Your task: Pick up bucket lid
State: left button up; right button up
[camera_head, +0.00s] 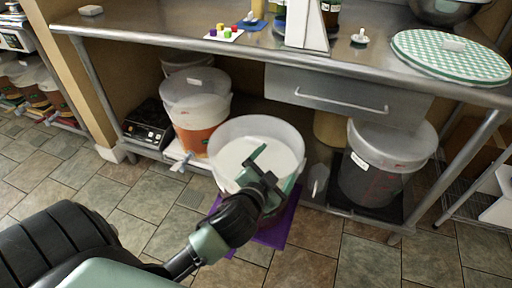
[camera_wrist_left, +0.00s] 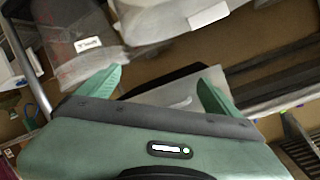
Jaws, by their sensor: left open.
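A translucent white bucket (camera_head: 290,136) with a pale round inside stands open on a purple mat (camera_head: 278,232) in front of the table. I cannot tell whether that pale round is a lid or the contents, and no separate bucket lid shows clearly. My left gripper (camera_head: 272,166) is over the near side of this bucket in the head view. In the left wrist view my left gripper (camera_wrist_left: 160,84) has its green fingers spread wide, with nothing held between them. A pale grey surface (camera_wrist_left: 178,98) shows beyond the fingers. My right gripper is in neither view.
A steel table (camera_head: 180,38) spans the back, with a drawer (camera_head: 345,90). Under it are an orange-filled bucket (camera_head: 200,138), a dark-filled bucket (camera_head: 368,183) and a black scale (camera_head: 149,122). A green checkered round (camera_head: 440,68) lies on top. The tiled floor (camera_head: 345,255) is clear in front.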

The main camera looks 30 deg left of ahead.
pick_arm(q)
jog(key=w+d+r+m+t+h, duration=0.2)
jog(key=w+r+m+t, duration=0.1)
jog(key=r, duration=0.3)
jog(key=w+d+r+m+t+h, duration=0.2)
jog(key=d+r+m, duration=0.1)
jog(key=r, duration=0.2)
jog(key=d+r+m+g+h, duration=0.2)
jog(key=d+r+m+h, duration=0.4)
jog(key=d+m+h, duration=0.45)
jog(key=m+g+y+b, duration=0.1)
jog(key=m+g+y, duration=1.1)
jog(key=g+y, duration=0.1)
send_near(256, 140)
jog(key=w+f, duration=0.1)
jog(key=x, duration=0.2)
jog(key=b+x, duration=0.1)
jog(key=x, duration=0.3)
jog(key=shift+s+a+f+b, duration=0.1)
jog(key=shift+f+b, duration=0.25)
jog(key=shift+f, duration=0.1)
jog(key=shift+w+a+f, duration=0.1)
jog(key=shift+w+f, duration=0.15)
jog(key=shift+f, duration=0.25)
jog(key=shift+r, duration=0.1)
jog(key=c, duration=1.8)
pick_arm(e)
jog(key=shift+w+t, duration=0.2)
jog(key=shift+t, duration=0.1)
